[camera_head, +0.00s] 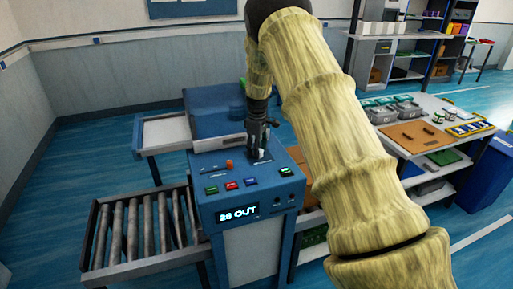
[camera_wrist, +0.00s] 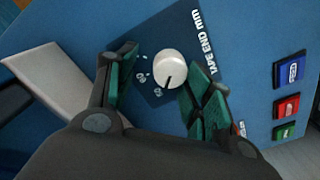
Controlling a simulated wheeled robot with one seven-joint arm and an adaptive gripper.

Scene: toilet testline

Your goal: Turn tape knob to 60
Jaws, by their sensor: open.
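The tape knob (camera_wrist: 169,70) is a white round dial with a dark pointer line, on a dark plate marked "TAPE END mm" in the wrist view. In that view the pointer line runs toward the lower edge of the dial. My gripper (camera_wrist: 160,85) is open, with its green-padded fingers on either side of the knob. The right finger is close to the knob; I cannot tell whether it touches. In the head view my gripper (camera_head: 260,150) is over the blue control panel (camera_head: 211,170).
Several coloured buttons (camera_head: 231,185) line the panel's front, and an orange-red part (camera_head: 229,165) stands near its left side. A roller conveyor (camera_head: 150,230) is at the left. A workbench (camera_head: 430,110) with trays is at the right.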

